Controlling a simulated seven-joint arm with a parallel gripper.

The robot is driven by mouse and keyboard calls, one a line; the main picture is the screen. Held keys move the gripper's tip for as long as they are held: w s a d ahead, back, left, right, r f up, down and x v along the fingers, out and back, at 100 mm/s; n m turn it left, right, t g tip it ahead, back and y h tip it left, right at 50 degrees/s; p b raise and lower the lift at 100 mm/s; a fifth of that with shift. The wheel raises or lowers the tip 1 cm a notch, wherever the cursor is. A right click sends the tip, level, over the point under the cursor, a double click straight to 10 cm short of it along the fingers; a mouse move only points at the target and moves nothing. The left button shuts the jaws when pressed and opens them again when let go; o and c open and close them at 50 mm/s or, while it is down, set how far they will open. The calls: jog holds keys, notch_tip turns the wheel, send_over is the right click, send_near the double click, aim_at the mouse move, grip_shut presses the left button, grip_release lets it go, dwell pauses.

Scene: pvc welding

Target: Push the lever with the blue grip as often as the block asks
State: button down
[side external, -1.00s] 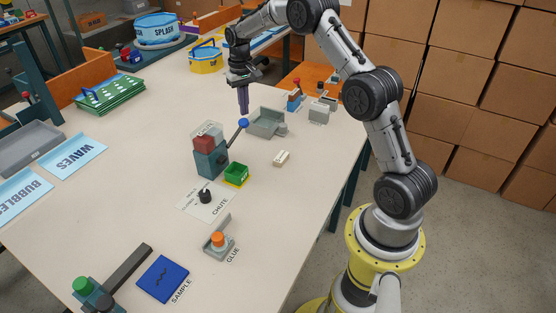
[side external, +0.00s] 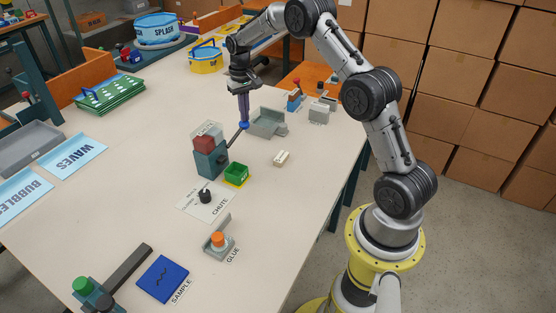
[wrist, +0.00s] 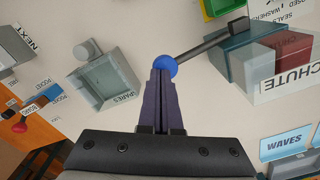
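A teal block (side external: 211,163) with a red part (side external: 204,144) and a "CHUTE" label stands mid-table. Its dark lever (side external: 235,137) slants up to the right and ends in a round blue grip (side external: 244,126). In the wrist view the blue grip (wrist: 167,66) shows just beyond my fingertips. My gripper (side external: 244,121) points down with its purple fingers together, tips at the top of the grip. They look in contact with it, not closed around it. The fingers (wrist: 163,76) hide part of the grip in the wrist view.
A green bin (side external: 236,174) stands beside the block's foot. A grey open tray (side external: 267,122) is close to the right of my fingers. A small cream piece (side external: 281,158) lies nearby. A black knob (side external: 205,196) sits on a white plate in front.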

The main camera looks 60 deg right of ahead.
jog(key=shift+f, duration=2.6)
jog(key=shift+r, duration=0.1)
jog(key=shift+r, duration=4.15)
notch_tip(320, 180, up, 5)
send_over(246, 125)
jog(key=w+d, duration=0.1)
jog(key=d, duration=0.1)
jog(key=shift+w+a+f, duration=0.1)
jog(key=shift+a+f, duration=0.05)
jog(key=shift+f, duration=1.4)
jog(key=shift+a+f, duration=0.1)
jog(key=shift+f, duration=1.4)
jog(key=shift+f, duration=0.15)
